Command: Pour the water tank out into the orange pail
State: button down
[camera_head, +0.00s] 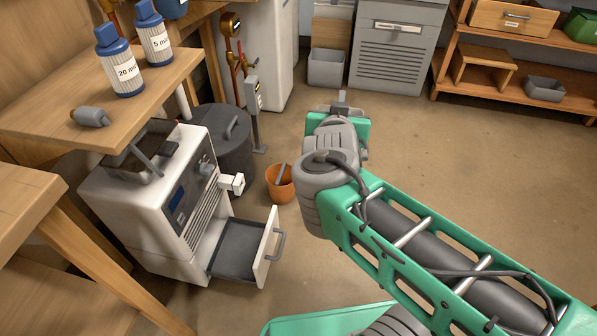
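The orange pail (280,183) stands on the floor right of the white machine, with a grey bar-like part rising at its rim. A dark, open-topped drawer-like tank (236,249) with a white front and grey handle (276,245) sticks out of the machine's lower front. It appears to be the water tank; I cannot tell whether it holds water. My gripper (341,99) is at the far end of my arm, up and right of the pail and apart from both. Its fingers are too small and partly hidden to show whether they are open, and I see nothing held.
The white machine (150,222) stands beside a wooden bench (150,92) bearing two blue-capped filters. A dark round bin (222,135) and a grey post (255,115) stand behind the pail. Open floor lies right of the pail; a wooden shelf is at back right.

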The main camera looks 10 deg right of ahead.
aim_at(282, 184)
jog(key=z, duration=1.4)
jog(key=i, duration=3.1)
jog(key=u, duration=5.6)
